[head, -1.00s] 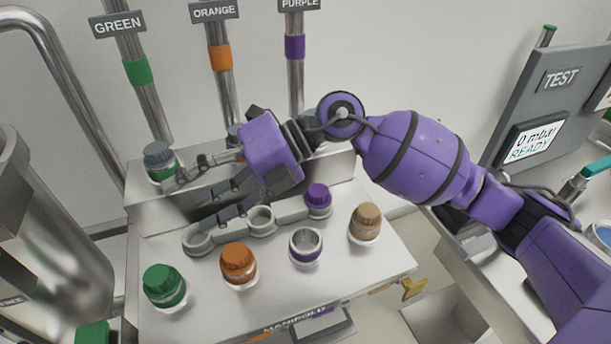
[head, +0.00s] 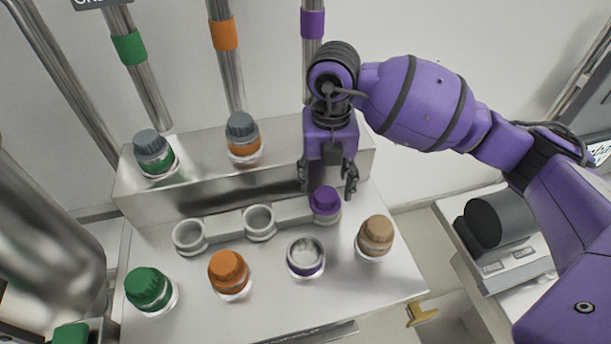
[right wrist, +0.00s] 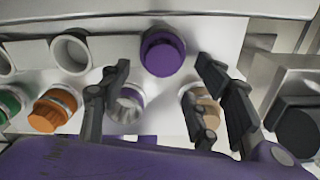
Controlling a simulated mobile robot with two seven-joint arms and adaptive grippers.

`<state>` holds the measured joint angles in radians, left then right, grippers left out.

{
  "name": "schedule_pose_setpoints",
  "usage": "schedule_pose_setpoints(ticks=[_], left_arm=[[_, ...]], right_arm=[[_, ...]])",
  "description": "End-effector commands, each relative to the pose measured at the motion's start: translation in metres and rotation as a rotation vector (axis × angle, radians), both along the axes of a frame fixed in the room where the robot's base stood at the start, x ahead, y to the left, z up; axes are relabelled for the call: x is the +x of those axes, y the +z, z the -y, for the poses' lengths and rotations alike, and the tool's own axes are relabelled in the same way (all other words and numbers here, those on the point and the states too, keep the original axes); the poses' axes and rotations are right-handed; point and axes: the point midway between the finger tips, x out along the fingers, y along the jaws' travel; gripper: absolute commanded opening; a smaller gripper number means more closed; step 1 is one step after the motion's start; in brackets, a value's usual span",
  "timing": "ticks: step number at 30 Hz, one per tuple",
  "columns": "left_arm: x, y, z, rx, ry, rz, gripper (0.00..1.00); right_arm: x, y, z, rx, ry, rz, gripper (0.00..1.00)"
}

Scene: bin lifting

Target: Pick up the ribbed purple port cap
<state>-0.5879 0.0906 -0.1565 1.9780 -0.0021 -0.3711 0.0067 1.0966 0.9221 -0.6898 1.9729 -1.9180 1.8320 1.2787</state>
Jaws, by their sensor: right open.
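The ribbed purple port cap (head: 325,200) sits upright in the right-hand holder of a row of ring holders on the manifold. It also shows in the right wrist view (right wrist: 162,55), ahead of and between my fingertips. My right gripper (head: 328,182) is open and empty, pointing down just above and behind the cap, with one finger to each side in the picture. I cannot tell whether a finger touches it. The open port with a purple band (head: 305,258) stands in front, uncapped. My left gripper is not in view.
Green (head: 148,288), orange (head: 229,271) and tan (head: 375,236) capped ports stand along the front. Two empty ring holders (head: 189,236) lie left of the purple cap. Grey-capped fittings (head: 241,131) stand on the raised step behind.

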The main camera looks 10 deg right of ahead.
Motion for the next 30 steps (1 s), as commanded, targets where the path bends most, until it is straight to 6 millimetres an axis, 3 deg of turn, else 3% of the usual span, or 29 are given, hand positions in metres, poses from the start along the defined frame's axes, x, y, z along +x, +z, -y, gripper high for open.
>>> schedule_pose_setpoints(ticks=[9,17,30], left_arm=[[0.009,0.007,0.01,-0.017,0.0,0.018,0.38],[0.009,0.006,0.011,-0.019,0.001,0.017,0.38],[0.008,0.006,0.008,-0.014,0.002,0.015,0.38]], right_arm=[[0.0,-0.043,-0.001,0.002,-0.001,-0.003,0.57],[0.0,-0.047,-0.001,0.002,0.0,-0.002,0.57],[0.0,-0.046,-0.001,0.002,0.0,-0.002,0.01]])
